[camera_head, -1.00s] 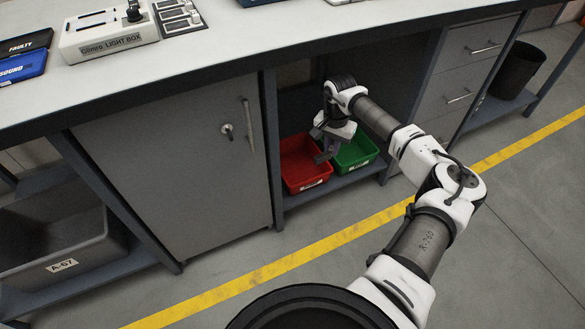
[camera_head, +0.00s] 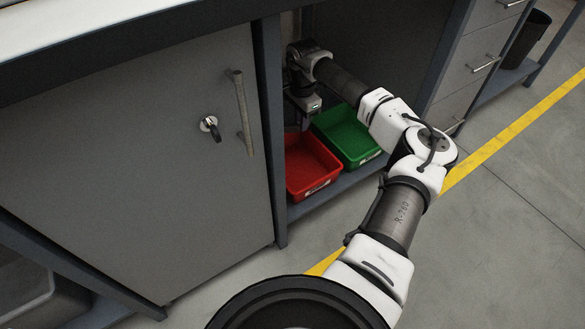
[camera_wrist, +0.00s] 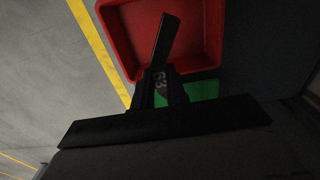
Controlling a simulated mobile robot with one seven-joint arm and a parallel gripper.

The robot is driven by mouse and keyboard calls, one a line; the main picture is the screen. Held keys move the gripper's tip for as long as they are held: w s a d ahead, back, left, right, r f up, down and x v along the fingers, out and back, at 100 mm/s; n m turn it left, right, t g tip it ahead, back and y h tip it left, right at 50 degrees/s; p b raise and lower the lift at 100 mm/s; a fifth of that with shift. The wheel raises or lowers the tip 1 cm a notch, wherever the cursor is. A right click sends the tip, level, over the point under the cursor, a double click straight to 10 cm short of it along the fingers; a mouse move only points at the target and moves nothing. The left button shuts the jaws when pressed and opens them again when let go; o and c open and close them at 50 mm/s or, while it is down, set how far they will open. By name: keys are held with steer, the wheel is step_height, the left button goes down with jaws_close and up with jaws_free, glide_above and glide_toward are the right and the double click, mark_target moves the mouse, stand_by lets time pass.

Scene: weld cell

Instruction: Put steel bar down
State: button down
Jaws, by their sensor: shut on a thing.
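There the bar is too dark and covered to make out clearly. I cannot tell whether the bar touches the bin.
A green bin (camera_head: 347,137) stands right of the red one on the bay's lower shelf (camera_head: 335,191). A closed cabinet door (camera_head: 130,160) with a handle is close on the left. Drawers (camera_head: 470,75) stand to the right. A yellow floor line (camera_head: 520,125) runs in front.

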steer(key=b, duration=0.7)
glide_toward(299, 172)
step_height(299, 172, down, 5)
steer(key=shift+f, duration=0.1)
steer(key=shift+f, duration=0.3)
steer(key=shift+f, duration=0.3)
steer(key=c, duration=1.4)
jaws_free()
steer(key=shift+r, duration=0.1)
step_height(299, 172, up, 13)
steer(key=p, duration=0.5)
steer(key=shift+d, duration=0.1)
